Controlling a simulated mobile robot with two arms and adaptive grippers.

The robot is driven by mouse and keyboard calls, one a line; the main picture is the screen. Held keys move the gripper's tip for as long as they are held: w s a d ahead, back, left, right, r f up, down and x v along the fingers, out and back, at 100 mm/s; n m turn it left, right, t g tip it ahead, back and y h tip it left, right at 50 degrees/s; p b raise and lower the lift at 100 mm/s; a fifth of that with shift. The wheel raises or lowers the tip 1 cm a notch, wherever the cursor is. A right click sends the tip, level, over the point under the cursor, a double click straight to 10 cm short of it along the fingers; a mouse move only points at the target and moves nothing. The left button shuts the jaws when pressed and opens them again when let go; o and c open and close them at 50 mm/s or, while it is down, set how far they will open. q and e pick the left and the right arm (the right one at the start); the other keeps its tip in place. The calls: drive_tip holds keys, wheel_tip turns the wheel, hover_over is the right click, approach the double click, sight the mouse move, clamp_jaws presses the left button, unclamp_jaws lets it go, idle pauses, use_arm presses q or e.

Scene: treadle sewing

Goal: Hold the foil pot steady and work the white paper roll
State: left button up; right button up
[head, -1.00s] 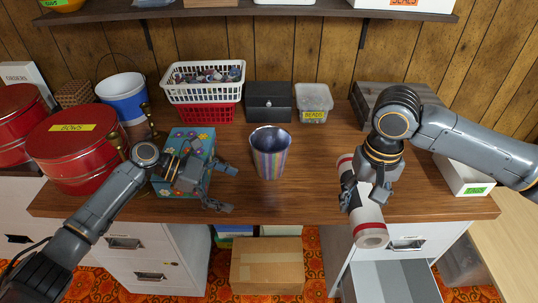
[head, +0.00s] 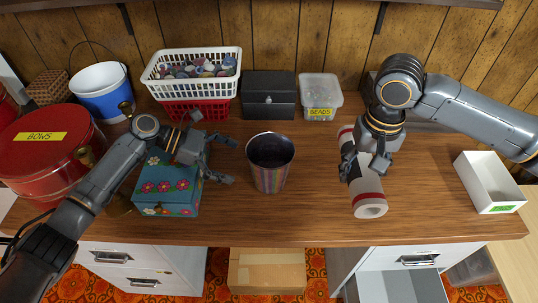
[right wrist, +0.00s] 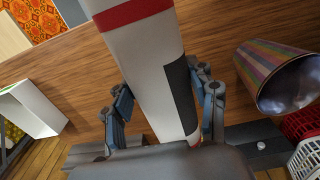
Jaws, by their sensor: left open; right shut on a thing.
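The foil pot (head: 269,178), a shiny striped tapered cup, stands upright and open-topped mid-desk. It also shows at the right of the right wrist view (right wrist: 268,68). My left gripper (head: 229,161) is open just left of the pot, fingers spread towards it, with no contact visible. The white paper roll (head: 364,190) has red bands and points towards the desk front. My right gripper (head: 364,163) is shut on the roll. In the right wrist view the roll (right wrist: 145,55) runs between the fingers and shows a dark patch. I cannot tell if it touches the desk.
A flowered blue box (head: 165,190) is under my left gripper. A button basket (head: 165,92), black box (head: 268,97) and bead tub (head: 320,97) stand behind the pot. A white tray (head: 488,183) is at right. The desk (head: 310,215) is clear between pot and roll.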

sight(253, 170)
use_arm(q)
drive_tip(key=shift+s+d+f+b, duration=0.25)
drive_tip(key=shift+d+f+b, duration=0.05)
drive_tip(key=shift+d+b, duration=0.3)
use_arm(e)
drive_tip(key=shift+s+f, duration=0.3)
drive_tip(key=shift+f, duration=0.25)
use_arm(q)
drive_tip(key=b+x, duration=0.4)
drive_tip(key=shift+d+f+b, duration=0.3)
drive_tip(key=shift+f+b, duration=0.05)
drive_tip(key=d+p, duration=0.2)
drive_tip(key=shift+d+f, duration=0.2)
drive_tip(key=shift+d, duration=0.05)
use_arm(e)
wheel_tip(253, 170, down, 3)
drive_tip(key=shift+r, duration=0.2)
use_arm(q)
drive_tip(key=shift+d+f, duration=0.15)
drive_tip(key=shift+d, duration=0.1)
use_arm(e)
drive_tip(key=shift+r, duration=0.1)
use_arm(q)
drive_tip(key=shift+d+f, duration=0.25)
drive_tip(key=shift+f, duration=0.05)
use_arm(e)
drive_tip(key=shift+w, duration=0.1)
use_arm(q)
drive_tip(key=c, duration=0.6)
drive_tip(key=shift+c, duration=0.2)
